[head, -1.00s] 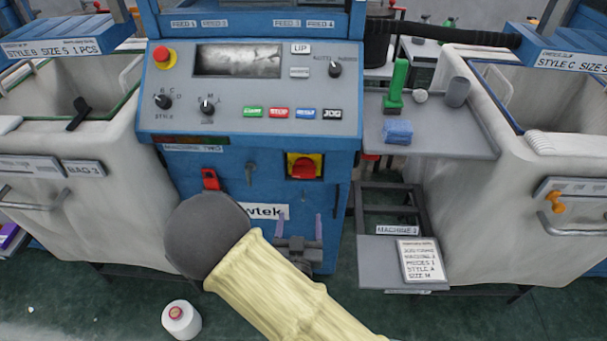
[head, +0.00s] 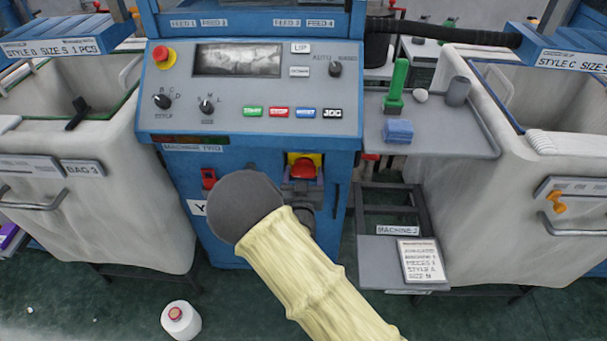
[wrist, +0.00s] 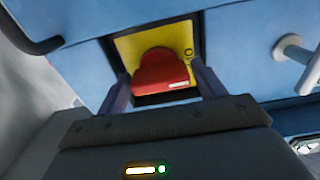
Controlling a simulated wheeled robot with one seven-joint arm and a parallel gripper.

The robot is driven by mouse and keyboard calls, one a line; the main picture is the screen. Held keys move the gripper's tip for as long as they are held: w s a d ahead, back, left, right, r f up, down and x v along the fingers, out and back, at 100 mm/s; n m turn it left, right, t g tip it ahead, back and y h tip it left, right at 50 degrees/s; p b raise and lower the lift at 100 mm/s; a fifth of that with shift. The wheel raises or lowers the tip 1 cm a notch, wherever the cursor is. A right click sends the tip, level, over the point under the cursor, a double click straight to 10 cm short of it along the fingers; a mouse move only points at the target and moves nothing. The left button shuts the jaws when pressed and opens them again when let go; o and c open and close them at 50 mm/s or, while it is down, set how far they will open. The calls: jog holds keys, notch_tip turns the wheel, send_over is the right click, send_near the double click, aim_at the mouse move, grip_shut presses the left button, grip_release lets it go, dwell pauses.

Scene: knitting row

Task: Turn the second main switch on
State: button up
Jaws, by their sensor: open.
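The main switch (head: 303,168) is a red rotary knob on a yellow plate, on the blue front of the machine labelled MACHINE TWO, below the control panel. In the wrist view the red knob (wrist: 160,72) sits on its yellow plate (wrist: 192,48), with small marks at the plate's right. My gripper (head: 305,182) is in front of the knob. In the wrist view its open fingers (wrist: 160,88) stand one on each side of the knob's lower part. I cannot tell whether they touch it. My arm hides part of the machine's lower front.
The grey control panel (head: 250,100) with a red emergency button (head: 162,56) is above. A grey side shelf (head: 440,140) holds a green spool and a blue block. White bins (head: 120,200) stand left and right. A white cone (head: 181,320) is on the floor.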

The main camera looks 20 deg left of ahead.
jog(key=shift+w, duration=0.25)
jog(key=shift+a, duration=0.1)
jog(key=c, duration=0.7)
